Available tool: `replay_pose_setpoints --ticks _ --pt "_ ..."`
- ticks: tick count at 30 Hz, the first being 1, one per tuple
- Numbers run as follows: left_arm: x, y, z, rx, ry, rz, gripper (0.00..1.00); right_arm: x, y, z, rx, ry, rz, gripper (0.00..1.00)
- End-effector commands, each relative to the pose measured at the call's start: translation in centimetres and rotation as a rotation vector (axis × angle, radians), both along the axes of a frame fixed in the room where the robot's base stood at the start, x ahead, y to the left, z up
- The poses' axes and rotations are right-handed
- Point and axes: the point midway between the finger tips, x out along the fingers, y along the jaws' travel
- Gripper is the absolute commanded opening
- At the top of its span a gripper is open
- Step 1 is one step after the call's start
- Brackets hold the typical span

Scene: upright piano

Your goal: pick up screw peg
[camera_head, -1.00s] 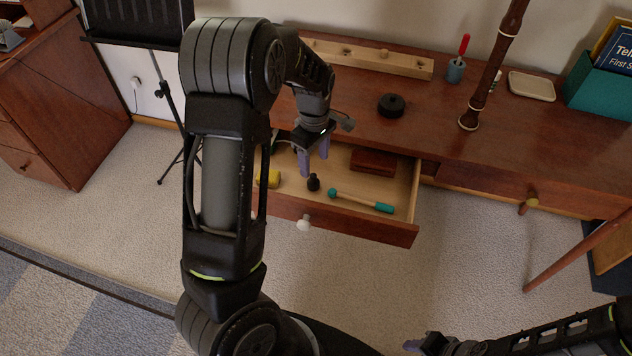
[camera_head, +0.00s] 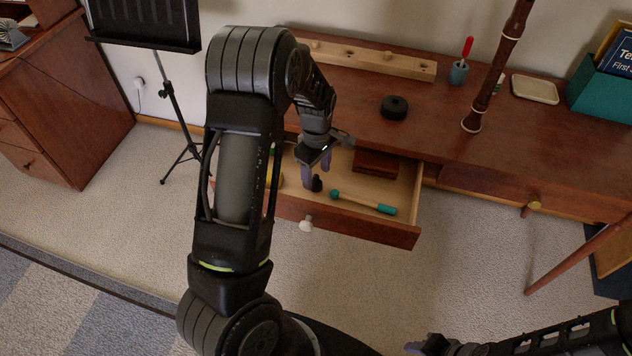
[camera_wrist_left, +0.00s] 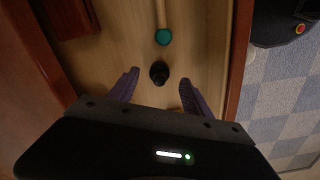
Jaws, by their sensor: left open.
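The screw peg (camera_head: 317,184) is a small dark knobbed piece standing in the open drawer (camera_head: 385,234). It also shows in the left wrist view (camera_wrist_left: 159,72), a little ahead of and between the fingertips. My left gripper (camera_head: 316,172) is open and points down into the drawer, with its purple fingers close to the peg. In the left wrist view the open fingers (camera_wrist_left: 157,84) spread on either side of the peg's near end, with no contact visible. My right gripper (camera_head: 424,345) is at the bottom edge, and its jaws are not clear.
A teal-ended mallet (camera_head: 362,202) lies right of the peg. A reddish-brown box (camera_head: 376,163) lies behind it. A yellow item (camera_head: 277,180) is partly hidden by my left arm. The drawer front, with a white knob (camera_head: 306,225), stands nearest.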

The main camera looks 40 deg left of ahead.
Motion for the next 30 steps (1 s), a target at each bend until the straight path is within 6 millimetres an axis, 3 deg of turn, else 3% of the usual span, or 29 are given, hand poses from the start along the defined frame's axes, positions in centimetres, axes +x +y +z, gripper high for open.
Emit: replay_pose_setpoints --ticks 6,24,30 --pt "0.0 0.1 -2.7 0.0 0.001 0.0 0.58 0.0 0.0 0.2 0.0 0.0 0.0 0.36" --pt "0.0 0.0 -2.8 0.0 0.0 -0.001 0.58 0.0 0.0 0.1 0.0 0.0 0.0 0.36" --pt "0.0 0.0 -2.8 0.0 0.0 -0.001 0.43 0.0 0.0 0.1 0.0 0.0 0.0 0.36"
